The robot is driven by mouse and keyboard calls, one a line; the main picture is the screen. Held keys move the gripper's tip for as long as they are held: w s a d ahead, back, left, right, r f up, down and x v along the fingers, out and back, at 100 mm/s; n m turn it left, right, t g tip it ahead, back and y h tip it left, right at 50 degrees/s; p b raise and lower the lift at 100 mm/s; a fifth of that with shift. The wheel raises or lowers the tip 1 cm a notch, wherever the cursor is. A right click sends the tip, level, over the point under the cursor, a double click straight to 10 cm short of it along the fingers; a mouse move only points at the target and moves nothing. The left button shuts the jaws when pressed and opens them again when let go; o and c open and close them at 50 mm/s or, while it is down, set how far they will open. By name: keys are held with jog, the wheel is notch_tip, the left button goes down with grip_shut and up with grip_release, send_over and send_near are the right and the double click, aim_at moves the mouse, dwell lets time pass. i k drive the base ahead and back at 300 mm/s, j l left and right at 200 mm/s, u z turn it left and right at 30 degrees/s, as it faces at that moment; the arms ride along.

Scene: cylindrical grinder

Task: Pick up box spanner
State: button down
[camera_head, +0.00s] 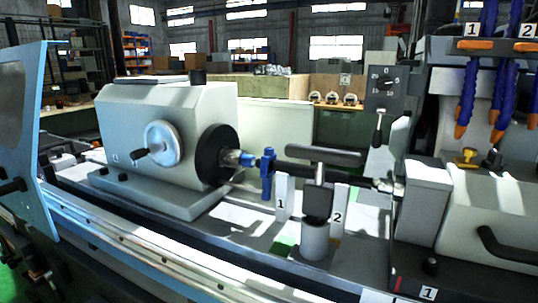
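A dark T-handled tool (317,201), which looks like the box spanner, stands upright near the middle of the view. Its crossbar lies level at the top. Its lower end meets a short grey cylinder (315,240) on the machine table; whether it sits inside or on top is hard to tell. White plates marked 1 (282,197) and 2 (338,212) stand close to it, left and right. My gripper is not in view.
A dark shaft with a blue clamp (267,173) runs behind the tool, between the left headstock (170,120) with its handwheel and the right-hand unit (424,200). Blue hoses (468,92) hang at upper right. A blue-edged door panel (35,140) stands at left.

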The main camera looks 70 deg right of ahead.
aim_at(318, 194)
jog(key=j+z, duration=0.1)
jog(key=z, duration=0.3)
jog(key=j+z, duration=0.1)
jog(key=z, duration=0.35)
jog(key=k+j+z, duration=0.1)
jog(key=z, duration=0.3)
jog(key=j+z, duration=0.1)
jog(key=z, duration=0.3)
jog(key=k+l, duration=0.05)
